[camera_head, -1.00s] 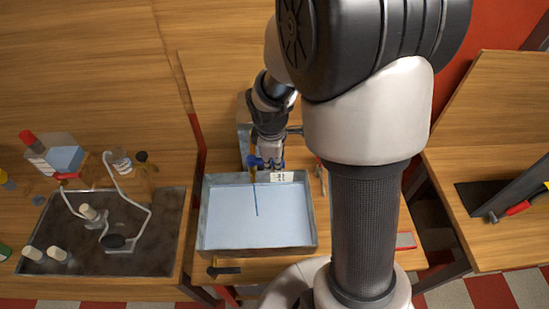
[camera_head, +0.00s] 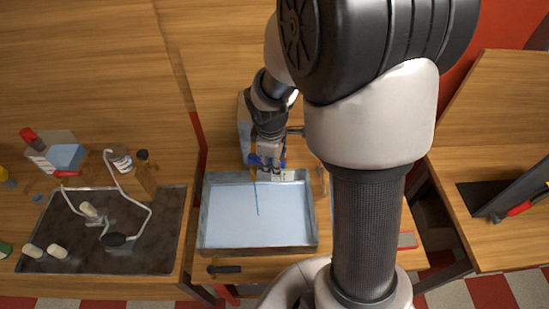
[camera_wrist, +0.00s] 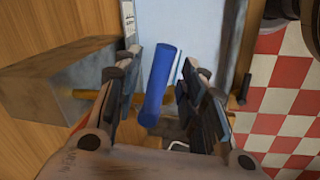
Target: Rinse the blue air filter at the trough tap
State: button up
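In the head view the filter (camera_head: 266,161) shows as a blue piece at the tip of my gripper (camera_head: 268,163), above the back edge of the trough. The trough (camera_head: 311,210) is a grey metal basin with a pale blue inside. A brass tap (camera_head: 253,174) sits at its back, right by the filter, and a thin blue stream (camera_head: 257,200) drops from it. Whether water touches the filter is unclear.
A grey block (camera_wrist: 45,100) stands behind the trough beside the brass pipe. A black handle (camera_head: 223,269) is at the trough's front. A red-handled tool (camera_head: 515,210) lies far right.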

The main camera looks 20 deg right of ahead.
jog(key=shift+r, duration=0.1)
notch_tip(320, 180, up, 12)
jog(key=s+a, duration=0.1)
jog(key=shift+s+a, duration=0.25)
jog(key=shift+s, duration=0.15)
jog(key=shift+f, duration=0.2)
